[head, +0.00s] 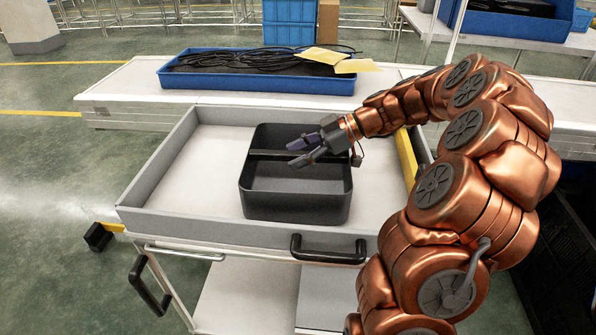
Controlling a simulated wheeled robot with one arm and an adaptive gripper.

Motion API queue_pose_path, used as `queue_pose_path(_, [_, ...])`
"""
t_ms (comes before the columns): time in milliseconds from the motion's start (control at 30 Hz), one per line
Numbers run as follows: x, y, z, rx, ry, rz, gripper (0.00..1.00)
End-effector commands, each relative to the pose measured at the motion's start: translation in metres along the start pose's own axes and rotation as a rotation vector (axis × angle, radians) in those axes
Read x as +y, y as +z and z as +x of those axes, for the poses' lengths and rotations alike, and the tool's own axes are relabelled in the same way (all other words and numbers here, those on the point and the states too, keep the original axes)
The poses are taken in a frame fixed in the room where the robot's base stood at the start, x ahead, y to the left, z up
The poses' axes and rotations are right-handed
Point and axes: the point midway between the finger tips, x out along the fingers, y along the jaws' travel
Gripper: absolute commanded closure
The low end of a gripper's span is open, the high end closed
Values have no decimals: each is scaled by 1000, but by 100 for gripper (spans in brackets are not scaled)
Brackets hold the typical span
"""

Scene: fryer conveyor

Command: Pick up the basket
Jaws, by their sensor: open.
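The basket (297,206) is a dark grey, open-topped box with rounded corners and a bar across its middle. It sits upright and looks empty in the grey tray of a cart, a little right of the tray's middle. My gripper (293,152) reaches in from the right, above the basket near its crossbar. Its fingers are open and point left, with nothing seen between them. I cannot tell whether the fingers touch the bar. The gripper hides part of the bar's right end and the basket's far right rim.
The cart's tray (160,170) has raised walls, with free room left of the basket. A black handle (328,257) is on the cart's front. Behind, a blue tray (200,84) of black cables and yellow sheets stands on a white conveyor (120,92).

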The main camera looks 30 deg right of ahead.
Motion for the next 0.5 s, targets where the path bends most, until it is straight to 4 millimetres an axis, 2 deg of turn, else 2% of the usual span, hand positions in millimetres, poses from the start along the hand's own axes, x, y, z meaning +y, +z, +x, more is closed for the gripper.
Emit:
queue_pose_path(200, [0, 0, 0, 0, 1, 0, 42])
queue_pose_path(500, [0, 0, 0, -1, 2, 0, 73])
